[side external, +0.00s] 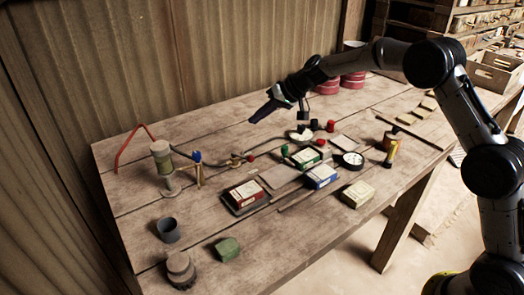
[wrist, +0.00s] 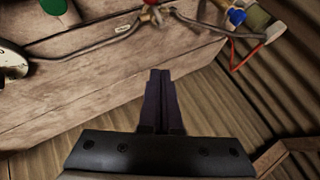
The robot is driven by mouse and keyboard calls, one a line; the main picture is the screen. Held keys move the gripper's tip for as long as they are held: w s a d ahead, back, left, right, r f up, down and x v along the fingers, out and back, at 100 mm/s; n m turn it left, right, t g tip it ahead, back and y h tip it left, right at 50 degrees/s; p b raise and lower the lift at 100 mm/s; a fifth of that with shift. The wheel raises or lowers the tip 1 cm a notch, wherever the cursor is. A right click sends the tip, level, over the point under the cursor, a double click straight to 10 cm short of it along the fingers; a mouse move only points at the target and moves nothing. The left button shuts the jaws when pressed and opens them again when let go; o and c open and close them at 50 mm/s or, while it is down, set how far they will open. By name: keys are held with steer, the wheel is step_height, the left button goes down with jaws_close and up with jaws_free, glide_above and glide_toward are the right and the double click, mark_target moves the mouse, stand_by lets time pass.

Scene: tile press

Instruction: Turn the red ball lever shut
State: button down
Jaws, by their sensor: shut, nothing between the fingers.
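The ball lever's red knob (side external: 250,158) sits just right of a small brass valve (side external: 236,159), low on the table in the side external view. In the wrist view the red part of the valve (wrist: 150,2) is at the top edge, partly cut off. A thin grey pipe (wrist: 103,42) runs to it. Whether the lever is open or shut cannot be told. My gripper (side external: 262,114) is shut and empty, in the air above and behind the valve. Its closed fingers (wrist: 160,76) point up in the wrist view, apart from the valve.
A glass column (side external: 162,160) with a blue-knobbed tap (side external: 196,157) stands left of the valve. A red hose (side external: 128,145) arches behind it. Several boxes, including a blue box (side external: 321,176), lie to the right. A corrugated wall (side external: 130,60) rises behind the table.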

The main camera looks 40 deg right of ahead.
steer(key=s+d+r+n+g+y, duration=0.25)
steer(key=s+d+n, duration=0.3)
steer(key=d, duration=0.35)
steer(key=shift+n+g+h, duration=0.25)
steer(key=shift+g, duration=0.2)
steer(key=d+x, duration=0.1)
steer(key=x, duration=0.3)
steer(key=f+x, duration=0.1)
steer(key=x, duration=0.4)
steer(key=d+f+x, duration=0.1)
steer(key=x, duration=0.4)
steer(key=shift+s+d+f, duration=0.2)
steer(key=shift+s+d, duration=0.05)
steer(key=shift+s, duration=0.1)
steer(key=a, duration=0.3)
steer(key=shift+s+r, duration=0.15)
steer(key=shift+s, duration=0.05)
steer(key=shift+s+a+r, duration=0.1)
steer(key=shift+a+r, duration=0.05)
steer(key=shift+a, duration=0.35)
steer(key=s+a+m+t, duration=0.1)
steer(key=a+m+t+h, duration=0.1)
steer(key=m, duration=0.1)
steer(key=shift+s+a, duration=0.1)
steer(key=shift+s, duration=0.25)
steer(key=shift+s+a+m+h, duration=0.2)
steer(key=shift+a+m+h, duration=0.1)
steer(key=shift+a, duration=0.2)
